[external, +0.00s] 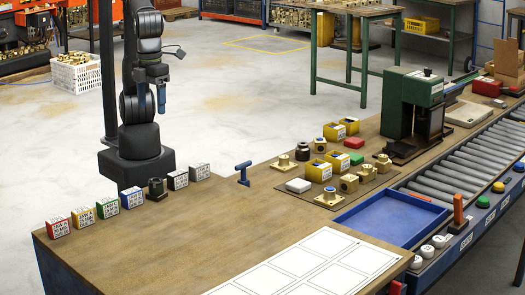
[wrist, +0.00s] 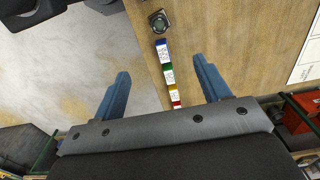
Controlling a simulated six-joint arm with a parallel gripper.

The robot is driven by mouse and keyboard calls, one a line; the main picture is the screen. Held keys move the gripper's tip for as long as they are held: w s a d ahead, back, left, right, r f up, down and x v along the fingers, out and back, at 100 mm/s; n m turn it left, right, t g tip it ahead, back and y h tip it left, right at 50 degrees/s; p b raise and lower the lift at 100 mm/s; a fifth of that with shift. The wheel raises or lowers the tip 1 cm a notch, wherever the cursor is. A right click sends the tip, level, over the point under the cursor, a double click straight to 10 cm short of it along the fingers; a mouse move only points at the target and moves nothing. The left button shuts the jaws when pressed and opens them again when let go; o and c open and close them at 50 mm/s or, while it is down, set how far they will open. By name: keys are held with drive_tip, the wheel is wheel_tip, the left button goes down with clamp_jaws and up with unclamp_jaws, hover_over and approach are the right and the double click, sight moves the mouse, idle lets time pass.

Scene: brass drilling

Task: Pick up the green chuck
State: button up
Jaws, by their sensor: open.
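A small dark part with a round top on a squarish base (external: 157,189) stands on the wooden table between the blue and black labelled blocks. It looks dark olive and could be the green chuck. In the wrist view it shows near the top centre (wrist: 160,22), with a greenish centre. A green-topped labelled block (external: 107,208) stands in the same row. It also shows in the wrist view (wrist: 168,71). My gripper (external: 152,112) is open and empty, held high above the table. In the wrist view its two blue fingers (wrist: 161,67) are apart, touching nothing.
Red (external: 57,227), yellow (external: 82,216) and blue (external: 131,198) labelled blocks share the row, with a black one (external: 178,180) to the right. A blue T-shaped piece (external: 243,173) stands farther right. The table's middle is clear beside the blue tray (external: 392,218).

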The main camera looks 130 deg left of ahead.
drive_tip(key=s+a+f+n+t+h, duration=0.1)
drive_tip(key=s+a+f+n+h, duration=0.2)
drive_tip(key=a+f, duration=0.5)
drive_tip(key=h, duration=0.1)
approach(156, 185)
drive_tip(key=f, duration=0.2)
drive_tip(key=s+f, duration=0.1)
drive_tip(key=f, duration=0.2)
drive_tip(key=shift+s+a+f, duration=0.1)
drive_tip(key=shift+s+f, duration=0.3)
drive_tip(key=shift+w+d+x, duration=0.15)
drive_tip(key=shift+x, duration=1.15)
drive_tip(key=shift+w+d+x, duration=0.1)
drive_tip(key=shift+d+x, duration=0.05)
drive_tip(key=shift+x, duration=1.15)
drive_tip(key=shift+r, duration=0.15)
drive_tip(key=shift+c, duration=0.2)
drive_tip(key=c, duration=1.4)
